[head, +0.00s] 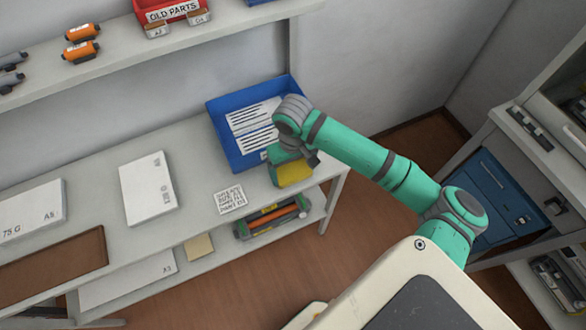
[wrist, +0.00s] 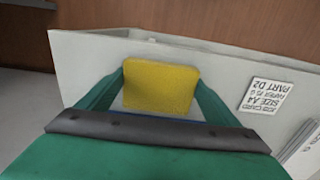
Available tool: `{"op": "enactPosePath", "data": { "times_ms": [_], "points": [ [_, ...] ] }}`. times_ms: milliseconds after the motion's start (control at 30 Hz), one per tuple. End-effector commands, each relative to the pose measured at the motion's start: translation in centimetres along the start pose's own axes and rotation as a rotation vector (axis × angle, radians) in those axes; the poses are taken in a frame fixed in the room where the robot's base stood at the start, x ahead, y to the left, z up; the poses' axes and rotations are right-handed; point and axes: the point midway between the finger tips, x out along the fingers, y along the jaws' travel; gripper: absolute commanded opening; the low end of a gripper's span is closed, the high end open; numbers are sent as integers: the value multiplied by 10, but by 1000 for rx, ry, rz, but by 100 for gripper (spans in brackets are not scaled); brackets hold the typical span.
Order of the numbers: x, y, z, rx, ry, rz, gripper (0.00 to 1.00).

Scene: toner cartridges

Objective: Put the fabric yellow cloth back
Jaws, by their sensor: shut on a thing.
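The yellow cloth (head: 294,174) shows at the end of my arm in the head view, near the right end of the workbench. In the wrist view the yellow cloth (wrist: 160,86) is a small flat rectangle between the two green fingers. My gripper (head: 290,168) is shut on the cloth and holds it beside the blue tray. In the wrist view my gripper (wrist: 160,92) has a finger at each side of the cloth, with the light bench surface behind it. I cannot tell whether the cloth touches the bench.
A blue tray (head: 222,130) with printed sheets lies behind my gripper. A printed label (head: 230,199) and a white paper pack (head: 148,188) lie to its left. A lower shelf (head: 222,243) holds a toner cartridge (head: 272,217) and a tan square (head: 199,247). A blue drawer unit (head: 497,200) stands at right.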

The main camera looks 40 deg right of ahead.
Motion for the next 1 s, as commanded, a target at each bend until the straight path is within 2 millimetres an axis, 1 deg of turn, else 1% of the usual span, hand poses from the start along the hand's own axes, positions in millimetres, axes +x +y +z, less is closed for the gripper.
{"op": "enactPosePath", "data": {
  "times_ms": [33,67,100,600,733,867,1000],
  "points": [
    [8,-1,2,1,-10,0,67],
    [8,-1,2,1,-10,1,92],
    [9,-1,2,1,-11,1,100],
    [10,-3,1,5,-9,-2,100],
    [6,-2,0,5,-8,-1,100],
    [-8,-3,0,4,-7,-2,100],
    [-37,-2,0,1,-5,-1,100]
  ]
}}
